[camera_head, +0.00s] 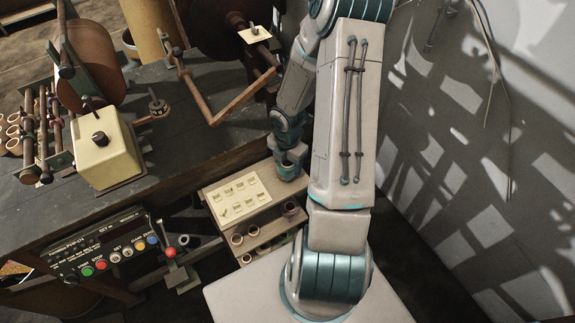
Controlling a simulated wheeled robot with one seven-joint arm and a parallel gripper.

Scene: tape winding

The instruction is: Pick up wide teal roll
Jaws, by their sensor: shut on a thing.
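My gripper (290,172) points down at the back right of a small stepped wooden stand (207,193), below the dark workbench. The end of my arm covers most of the jaws from this side. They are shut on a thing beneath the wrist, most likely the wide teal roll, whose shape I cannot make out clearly. A cream card (237,198) with several small marks lies on the stand's top, left of my gripper.
A dark roll (291,209) and brown rolls (237,239) sit on the stand's lower steps. A control panel (105,245) and red-knobbed lever (170,253) are left. The winding machine (105,150) stands on the bench (200,142). A wall (470,190) is right.

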